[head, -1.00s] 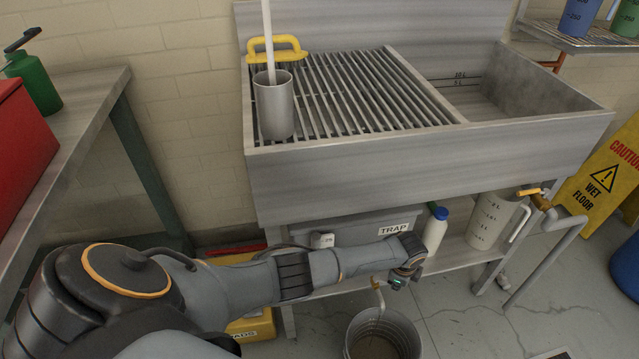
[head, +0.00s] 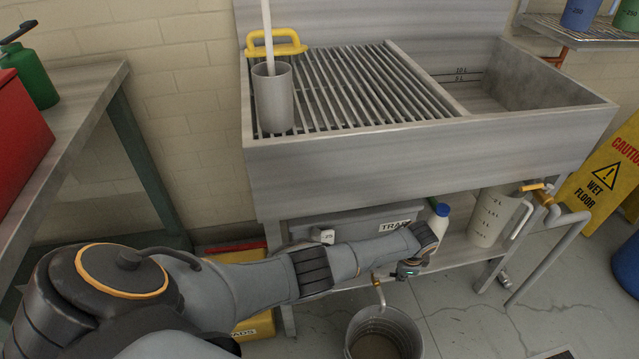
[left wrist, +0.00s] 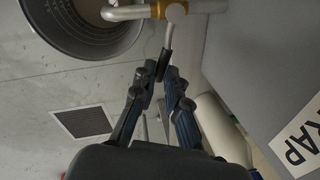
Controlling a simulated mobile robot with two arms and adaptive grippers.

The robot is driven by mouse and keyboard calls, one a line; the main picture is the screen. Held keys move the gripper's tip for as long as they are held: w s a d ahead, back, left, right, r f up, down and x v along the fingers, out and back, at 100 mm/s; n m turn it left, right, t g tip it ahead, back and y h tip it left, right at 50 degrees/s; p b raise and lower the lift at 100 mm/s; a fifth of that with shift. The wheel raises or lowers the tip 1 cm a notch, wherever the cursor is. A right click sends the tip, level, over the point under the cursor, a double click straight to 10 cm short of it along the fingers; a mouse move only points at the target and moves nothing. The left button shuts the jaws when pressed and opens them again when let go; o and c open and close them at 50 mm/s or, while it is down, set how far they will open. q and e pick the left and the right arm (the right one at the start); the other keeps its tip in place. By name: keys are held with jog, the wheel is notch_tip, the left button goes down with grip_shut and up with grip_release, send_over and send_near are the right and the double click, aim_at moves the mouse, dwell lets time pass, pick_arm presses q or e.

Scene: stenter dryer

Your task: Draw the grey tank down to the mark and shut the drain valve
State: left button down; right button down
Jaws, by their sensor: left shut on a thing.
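The grey tank (head: 352,222) labelled TRAP sits on the shelf under the sink; my left arm covers part of it. Its side also shows in the left wrist view (left wrist: 255,75). The drain valve (left wrist: 172,8) has a brass body, a bent outlet pipe and a thin lever (left wrist: 169,40). My left gripper (left wrist: 166,78) is shut on the lever's end. In the head view the left gripper (head: 412,268) is in front of the tank, above the bucket (head: 362,322). I cannot make out the mark, the tank's level or any flow. My right gripper is not in view.
A white bottle with a blue cap (head: 438,232) and a graduated jug (head: 496,216) stand right of the tank. The sink (head: 430,150) overhangs the shelf. A yellow wet-floor sign (head: 605,175) stands at right. A floor grate (left wrist: 82,122) lies beside the bucket.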

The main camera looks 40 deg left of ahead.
pick_arm(q)
jog(key=n+b, duration=0.1)
jog(key=n, duration=0.1)
jog(key=w+a+n+b, duration=0.1)
jog(key=n, duration=0.1)
jog(key=shift+w+a+f+g+y, duration=0.1)
jog(key=shift+w+a+g+y, duration=0.1)
jog(key=shift+g+y, duration=0.1)
jog(key=c, duration=1.4)
grip_release()
jog(key=shift+w, duration=0.1)
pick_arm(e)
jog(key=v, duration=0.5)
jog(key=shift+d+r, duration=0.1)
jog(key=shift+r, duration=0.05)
pick_arm(q)
jog(key=shift+o, duration=0.2)
